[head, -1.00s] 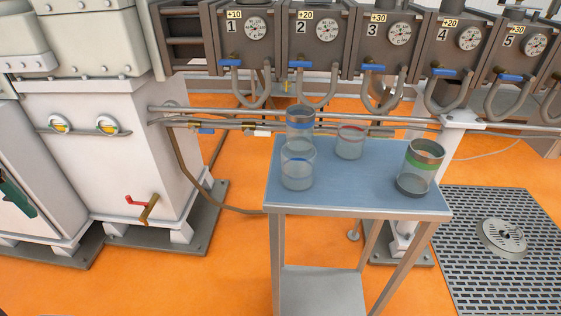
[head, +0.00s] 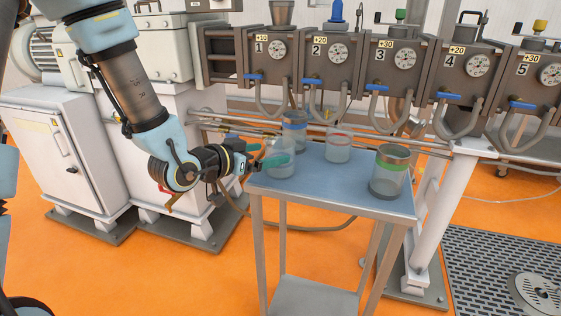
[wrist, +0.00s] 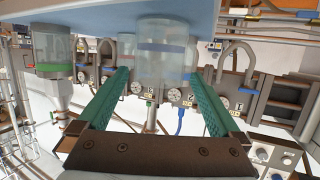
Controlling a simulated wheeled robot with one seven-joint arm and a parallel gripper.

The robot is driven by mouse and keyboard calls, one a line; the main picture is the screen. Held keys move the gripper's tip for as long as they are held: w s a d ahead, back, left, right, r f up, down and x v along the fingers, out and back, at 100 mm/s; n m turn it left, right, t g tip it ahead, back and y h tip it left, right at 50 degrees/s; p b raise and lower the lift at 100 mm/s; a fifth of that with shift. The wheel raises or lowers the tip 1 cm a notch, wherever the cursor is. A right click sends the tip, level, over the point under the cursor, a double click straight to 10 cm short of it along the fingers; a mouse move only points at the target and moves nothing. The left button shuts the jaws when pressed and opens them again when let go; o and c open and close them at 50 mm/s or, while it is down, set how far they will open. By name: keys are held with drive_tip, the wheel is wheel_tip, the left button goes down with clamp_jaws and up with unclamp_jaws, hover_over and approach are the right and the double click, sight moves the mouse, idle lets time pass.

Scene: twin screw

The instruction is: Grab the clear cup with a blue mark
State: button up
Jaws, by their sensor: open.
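The clear cup with a blue mark (head: 281,171) stands upright at the near left corner of the blue-topped table (head: 330,189). In the wrist view, which is upside down, this cup (wrist: 163,62) hangs from the top centre with a thin dark blue band. My gripper (head: 268,161) reaches it from the left. Its green fingers are open in the wrist view (wrist: 158,78), one on each side of the cup. The cup lies between or just beyond the fingertips; contact cannot be told. A green finger shows through or behind the glass in the head view.
A blue-banded cup (head: 294,137) stands close behind. A red-rimmed cup (head: 338,149) and a green-banded cup (head: 387,180) stand to the right. Pipes and numbered machine units (head: 340,65) lie behind the table. The table's front middle is clear.

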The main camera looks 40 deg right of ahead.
drive_tip(key=p+x, duration=0.2)
drive_tip(key=x, duration=0.6)
drive_tip(key=shift+d, duration=0.3)
drive_tip(key=shift+c, duration=0.2)
drive_tip(key=c, duration=1.1)
drive_tip(key=shift+r, duration=0.15)
